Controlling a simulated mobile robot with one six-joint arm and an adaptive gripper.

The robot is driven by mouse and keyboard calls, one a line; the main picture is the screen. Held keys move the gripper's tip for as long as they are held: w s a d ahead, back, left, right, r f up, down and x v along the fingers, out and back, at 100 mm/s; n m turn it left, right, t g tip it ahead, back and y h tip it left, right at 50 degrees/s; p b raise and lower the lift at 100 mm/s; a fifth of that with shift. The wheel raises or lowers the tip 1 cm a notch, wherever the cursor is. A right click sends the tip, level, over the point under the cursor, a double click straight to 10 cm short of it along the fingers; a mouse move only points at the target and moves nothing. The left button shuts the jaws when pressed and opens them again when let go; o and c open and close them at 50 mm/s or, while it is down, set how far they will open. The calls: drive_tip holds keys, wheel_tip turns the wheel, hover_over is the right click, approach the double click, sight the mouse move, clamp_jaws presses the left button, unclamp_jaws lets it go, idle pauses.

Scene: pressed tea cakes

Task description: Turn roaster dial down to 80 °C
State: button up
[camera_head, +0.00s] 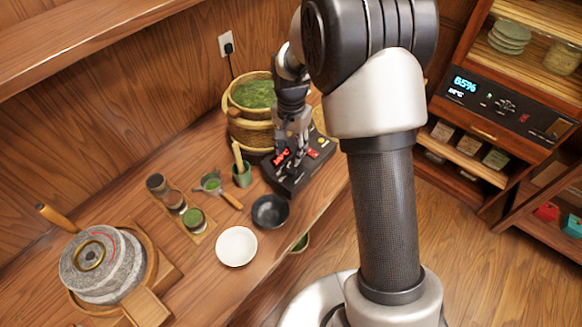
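The roaster (286,185) is a dark box on the counter, right of the green bamboo cup. Its top carries a small lit red readout (281,158), too small to read, and a red part (313,154) to the right of it. My gripper (294,150) points down over the top of the roaster. It covers part of the controls, so I cannot make out the dial. I cannot tell whether the fingers touch anything or how far apart they are.
A steamer basket of green leaves (233,117) stands close behind the roaster. A dark bowl (269,212), a white bowl (236,246) and a green cup (242,176) stand nearby. A stone mill (88,262) is at left. A cabinet with a blue display (465,84) is at right.

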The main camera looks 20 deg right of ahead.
sight(291, 169)
wheel_tip(291, 169, down, 9)
drive_tip(key=shift+b, duration=0.9)
drive_tip(key=shift+c, duration=0.5)
drive_tip(key=c, duration=0.7)
